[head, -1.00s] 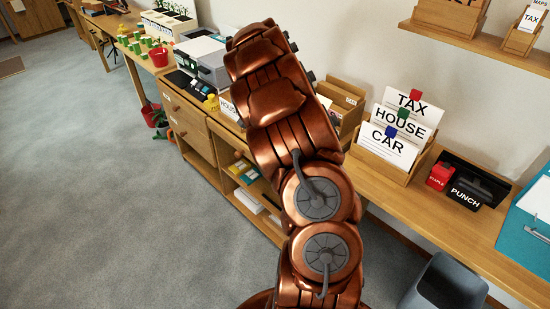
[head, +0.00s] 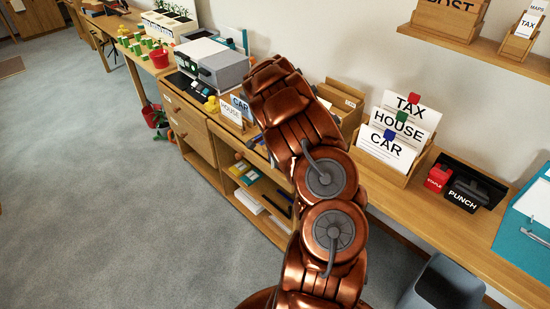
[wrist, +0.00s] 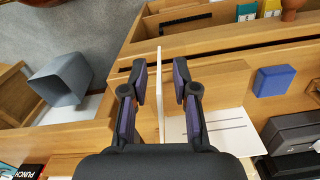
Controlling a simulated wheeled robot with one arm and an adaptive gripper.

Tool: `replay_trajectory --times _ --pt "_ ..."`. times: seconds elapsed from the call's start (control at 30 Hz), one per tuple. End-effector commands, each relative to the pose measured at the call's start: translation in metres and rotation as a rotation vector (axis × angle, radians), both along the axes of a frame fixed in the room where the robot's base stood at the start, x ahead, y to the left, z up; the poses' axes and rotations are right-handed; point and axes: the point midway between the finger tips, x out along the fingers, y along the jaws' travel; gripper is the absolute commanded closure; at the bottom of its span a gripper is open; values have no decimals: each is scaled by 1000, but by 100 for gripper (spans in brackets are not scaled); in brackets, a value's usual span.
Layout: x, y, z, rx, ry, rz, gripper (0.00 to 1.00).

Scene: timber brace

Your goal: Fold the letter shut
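The letter (wrist: 228,130) is a white sheet with printed lines, lying on the wooden desk in the wrist view. A thin white panel (wrist: 160,105), apparently a raised part of the letter seen edge-on, stands upright at its left side. My gripper (wrist: 160,76) is open, with one dark finger on each side of this panel and visible gaps to both. The lower part of the letter is hidden behind my gripper. In the head view my copper arm hides the letter and my gripper.
A blue block (wrist: 274,81) lies on the desk beyond the letter, and a dark device (wrist: 294,134) stands to its right. A grey bin (head: 444,287) stands on the floor. A card holder (head: 398,140), red stapler (head: 438,178) and punch (head: 468,192) occupy the desk.

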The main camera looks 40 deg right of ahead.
Motion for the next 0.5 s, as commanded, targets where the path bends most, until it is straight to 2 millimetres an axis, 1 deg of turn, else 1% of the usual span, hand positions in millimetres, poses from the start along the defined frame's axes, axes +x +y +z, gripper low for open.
replay_trajectory --times 0.1,0.33,0.37,0.5 --pt "0 0 -4 1 1 0 71" --pt "0 0 -4 0 0 0 71" --pt "0 0 -4 0 0 0 73" --pt "0 0 -4 0 0 0 88"
